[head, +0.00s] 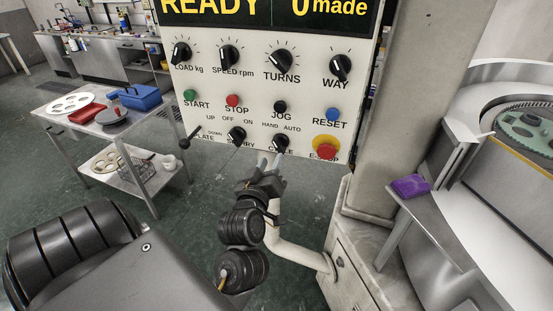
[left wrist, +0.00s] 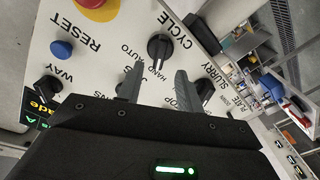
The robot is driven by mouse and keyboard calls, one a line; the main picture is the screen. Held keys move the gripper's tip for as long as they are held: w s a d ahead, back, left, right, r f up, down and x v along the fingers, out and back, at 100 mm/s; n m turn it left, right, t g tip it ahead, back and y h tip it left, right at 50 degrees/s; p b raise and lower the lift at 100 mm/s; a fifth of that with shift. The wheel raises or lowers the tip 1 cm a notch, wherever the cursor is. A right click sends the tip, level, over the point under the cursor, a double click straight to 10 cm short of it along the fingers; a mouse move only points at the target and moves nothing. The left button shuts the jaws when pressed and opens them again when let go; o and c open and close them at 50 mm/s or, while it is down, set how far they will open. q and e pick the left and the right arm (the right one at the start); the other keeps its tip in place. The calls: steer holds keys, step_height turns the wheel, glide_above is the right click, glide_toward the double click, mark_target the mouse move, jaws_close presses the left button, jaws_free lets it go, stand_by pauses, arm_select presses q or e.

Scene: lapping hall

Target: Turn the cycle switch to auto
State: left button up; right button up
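The cycle switch (head: 281,144) is a black knob in the bottom row of the white control panel (head: 208,88), with HAND marked at its upper left and AUTO at its upper right. In the left wrist view the cycle switch (left wrist: 159,47) shows up close between the HAND, AUTO and CYCLE lettering. My left gripper (head: 270,162) is just below the knob in the head view. In the left wrist view its two fingers (left wrist: 156,82) are apart, with the knob just beyond the gap and nothing between them. My right gripper is out of view.
The slurry switch (head: 237,135) is close on the left and the red emergency stop (head: 326,147) on the right. A beige pillar (head: 395,110) stands right of the panel. A steel cart (head: 75,125) with trays is at left. A purple cloth (head: 410,187) lies at right.

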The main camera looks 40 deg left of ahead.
mark_target(277, 148)
arm_select(q)
steer(key=b+x, duration=0.3)
steer(key=x, duration=0.1)
steer(key=shift+f, duration=0.1)
steer(key=shift+x, duration=0.9)
steer(key=shift+s, duration=0.1)
jaws_close()
